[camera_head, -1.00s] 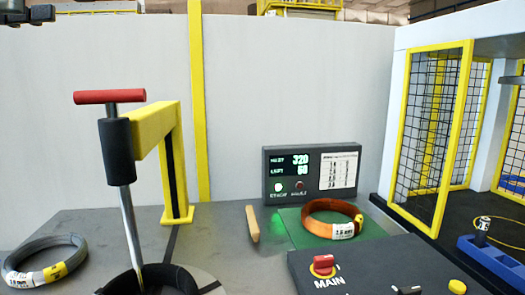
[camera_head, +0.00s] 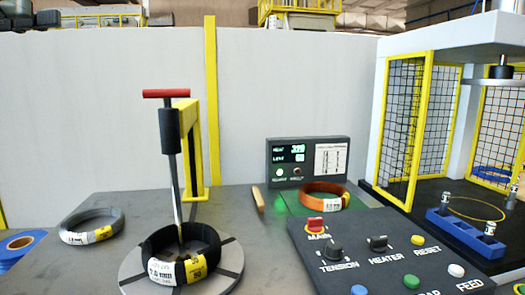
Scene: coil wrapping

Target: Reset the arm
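The machine arm is a yellow post (camera_head: 195,160) with a beam reaching forward over a turntable. At its front end is a black sleeve (camera_head: 170,131) with a red crossbar handle (camera_head: 166,94) on top. A metal rod (camera_head: 175,190) slants down from the sleeve, its lower end partly hidden by the black coil (camera_head: 165,252) with white and yellow labels. That coil lies on the grey round turntable (camera_head: 132,282). The control panel (camera_head: 330,255) with its RESET button (camera_head: 418,240), yellow, is at the lower right. Neither gripper is in view.
A grey coil (camera_head: 92,226) lies at left, beside a blue roll (camera_head: 18,245). A copper coil (camera_head: 324,196) sits on the green pad before the display box (camera_head: 308,162). A yellow-framed mesh cage (camera_head: 405,130) and blue rack (camera_head: 465,235) stand at right.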

